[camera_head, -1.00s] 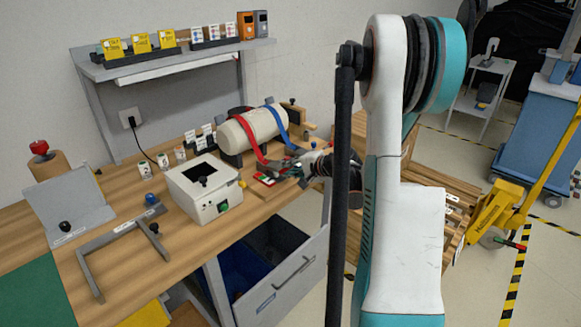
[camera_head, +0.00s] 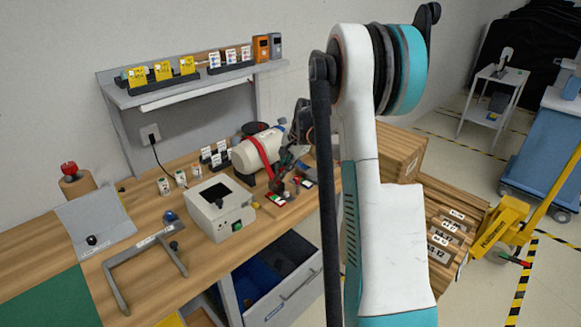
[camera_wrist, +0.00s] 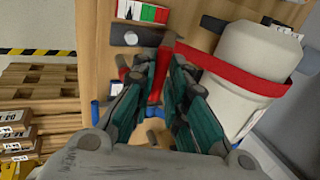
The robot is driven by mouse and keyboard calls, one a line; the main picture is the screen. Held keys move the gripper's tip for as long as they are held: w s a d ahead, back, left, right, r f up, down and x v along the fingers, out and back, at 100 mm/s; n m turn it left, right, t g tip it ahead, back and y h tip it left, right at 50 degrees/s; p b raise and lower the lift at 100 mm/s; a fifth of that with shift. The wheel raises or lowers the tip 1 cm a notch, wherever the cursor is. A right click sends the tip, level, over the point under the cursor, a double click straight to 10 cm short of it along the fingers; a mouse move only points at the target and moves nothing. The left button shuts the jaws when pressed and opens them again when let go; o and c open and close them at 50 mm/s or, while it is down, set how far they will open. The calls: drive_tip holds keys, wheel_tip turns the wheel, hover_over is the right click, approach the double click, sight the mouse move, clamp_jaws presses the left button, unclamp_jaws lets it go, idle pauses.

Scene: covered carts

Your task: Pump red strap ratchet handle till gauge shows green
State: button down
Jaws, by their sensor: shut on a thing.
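The white cylinder (camera_head: 246,153) lies on the bench with the red strap (camera_head: 263,152) around it. In the wrist view the red strap (camera_wrist: 240,75) crosses the cylinder (camera_wrist: 250,52) at right. My gripper (camera_head: 284,164) is beside the cylinder's front right.
A white box (camera_head: 220,210) with a green button stands left of the gripper. A grey U-shaped frame (camera_head: 118,272) lies at the bench front. An open drawer (camera_head: 268,285) is below. Wooden pallets (camera_head: 450,220) and a yellow pallet jack (camera_head: 503,226) stand at right.

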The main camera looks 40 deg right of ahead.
drive_tip(key=shift+w+r, duration=0.1)
drive_tip(key=shift+w, duration=0.3)
drive_tip(key=c, duration=1.7)
unclamp_jaws()
drive_tip(key=shift+w, duration=0.1)
drive_tip(key=shift+o, duration=0.2)
drive_tip(key=v, duration=1.2)
